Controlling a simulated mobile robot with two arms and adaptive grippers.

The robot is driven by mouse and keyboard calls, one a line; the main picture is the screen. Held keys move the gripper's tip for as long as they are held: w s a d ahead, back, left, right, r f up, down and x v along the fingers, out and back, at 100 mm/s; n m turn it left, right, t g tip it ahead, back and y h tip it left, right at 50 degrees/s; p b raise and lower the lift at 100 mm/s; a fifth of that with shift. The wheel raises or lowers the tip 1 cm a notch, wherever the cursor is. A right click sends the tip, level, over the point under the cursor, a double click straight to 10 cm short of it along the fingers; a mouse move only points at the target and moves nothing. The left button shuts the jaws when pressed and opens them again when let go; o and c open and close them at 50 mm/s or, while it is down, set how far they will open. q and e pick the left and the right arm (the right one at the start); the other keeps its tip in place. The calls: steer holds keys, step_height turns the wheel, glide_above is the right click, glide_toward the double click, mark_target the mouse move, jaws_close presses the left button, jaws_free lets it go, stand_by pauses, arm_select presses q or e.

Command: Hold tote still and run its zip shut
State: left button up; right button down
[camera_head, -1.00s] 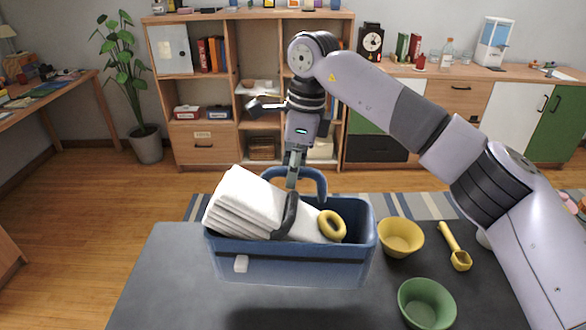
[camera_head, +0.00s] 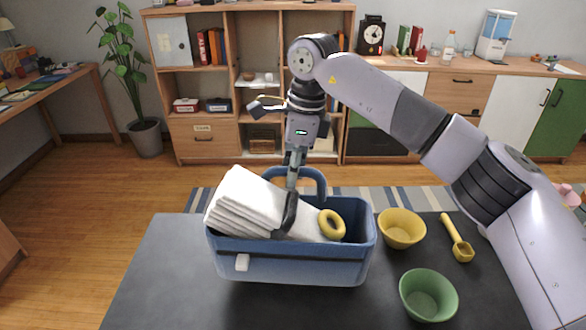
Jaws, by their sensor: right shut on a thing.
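The blue tote (camera_head: 310,268) is in the middle of the head view, over the dark table. A dark band runs along its front below the rim, with a small white tab (camera_head: 242,262) at the left. A stack of folded white cloth (camera_head: 243,203) sticks up out of its left side, and a yellow ring (camera_head: 332,225) shows at the right. My right gripper (camera_head: 292,180) comes down from above and is shut on the tote's handle. The fingers partly hide the grip. I cannot tell whether the tote's base touches the table. My left gripper is out of view.
On the table (camera_head: 165,275), a yellow bowl (camera_head: 402,229), a yellow scoop (camera_head: 457,240) and a green bowl (camera_head: 428,296) stand right of the tote. The table's left part is bare. Shelves (camera_head: 205,135) and cabinets stand beyond the floor.

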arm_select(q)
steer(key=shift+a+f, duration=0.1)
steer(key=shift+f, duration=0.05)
arm_select(e)
steer(key=shift+f, duration=0.2)
arm_select(q)
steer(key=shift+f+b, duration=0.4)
steer(key=shift+b, duration=0.1)
arm_select(e)
steer(key=shift+f, duration=0.85)
arm_select(q)
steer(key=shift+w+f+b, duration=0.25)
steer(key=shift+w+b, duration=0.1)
steer(key=shift+b, duration=0.25)
arm_select(e)
steer(key=shift+f, duration=1.1)
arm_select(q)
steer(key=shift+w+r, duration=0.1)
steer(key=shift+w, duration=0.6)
